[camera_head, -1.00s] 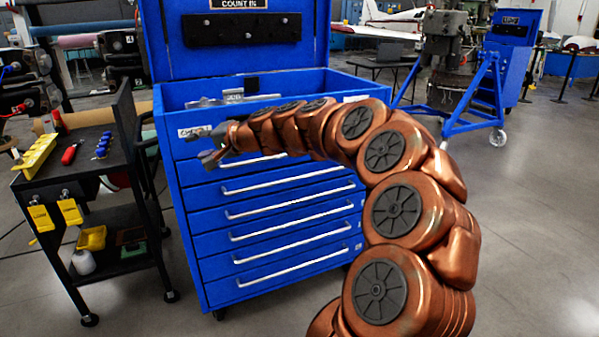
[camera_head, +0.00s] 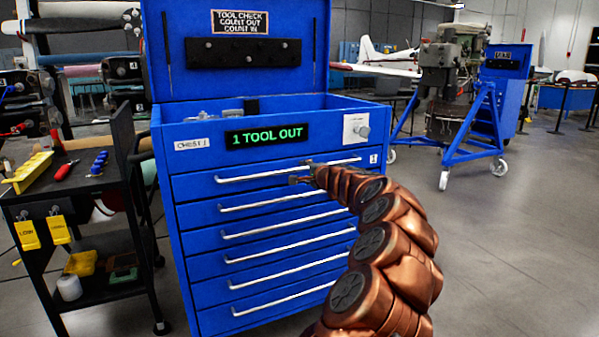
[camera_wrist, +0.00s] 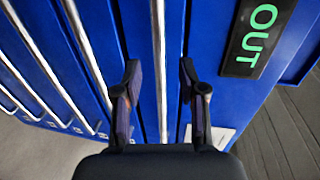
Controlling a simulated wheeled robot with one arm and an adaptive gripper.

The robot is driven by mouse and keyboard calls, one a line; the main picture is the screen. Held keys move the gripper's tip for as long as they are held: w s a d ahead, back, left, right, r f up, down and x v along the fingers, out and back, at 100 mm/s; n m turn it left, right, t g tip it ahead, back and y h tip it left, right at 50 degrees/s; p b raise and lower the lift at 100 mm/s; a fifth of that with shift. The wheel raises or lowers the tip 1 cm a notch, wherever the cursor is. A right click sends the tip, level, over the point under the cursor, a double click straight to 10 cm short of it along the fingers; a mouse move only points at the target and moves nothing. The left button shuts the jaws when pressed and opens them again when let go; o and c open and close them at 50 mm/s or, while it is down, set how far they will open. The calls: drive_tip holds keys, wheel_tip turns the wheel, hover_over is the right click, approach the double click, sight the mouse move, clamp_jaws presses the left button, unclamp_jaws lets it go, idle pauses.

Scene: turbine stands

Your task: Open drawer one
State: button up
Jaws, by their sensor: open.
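The blue tool chest (camera_head: 185,240) stands in front of me with its lid up. Drawer one (camera_head: 195,186) is the top drawer, shut flush, with a small "1" label (camera_head: 373,158) at its right end. Its long silver handle (camera_head: 245,177) also shows in the wrist view (camera_wrist: 157,45). My gripper (camera_head: 301,172) is at the handle, right of its middle. In the wrist view my gripper (camera_wrist: 161,75) is open, one finger on each side of the handle bar, with visible gaps. I cannot tell how deep the fingers reach. My arm covers part of the lower right drawers.
A display (camera_head: 266,136) reading "1 TOOL OUT" and a white knob panel (camera_head: 356,129) sit above drawer one. Several shut drawers with silver handles lie below. A black tool cart (camera_head: 80,190) stands close at left. A blue stand (camera_head: 465,140) is behind right; floor at right is clear.

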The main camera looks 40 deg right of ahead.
sight(300, 170)
drive_tip(key=shift+w+d+f, duration=0.3)
drive_tip(key=shift+w+f, duration=0.05)
drive_tip(key=shift+w, duration=0.35)
drive_tip(key=shift+x, duration=1.65)
drive_tip(key=shift+a+r, duration=0.1)
drive_tip(key=shift+r, duration=0.05)
drive_tip(key=shift+c, duration=0.2)
clamp_jaws()
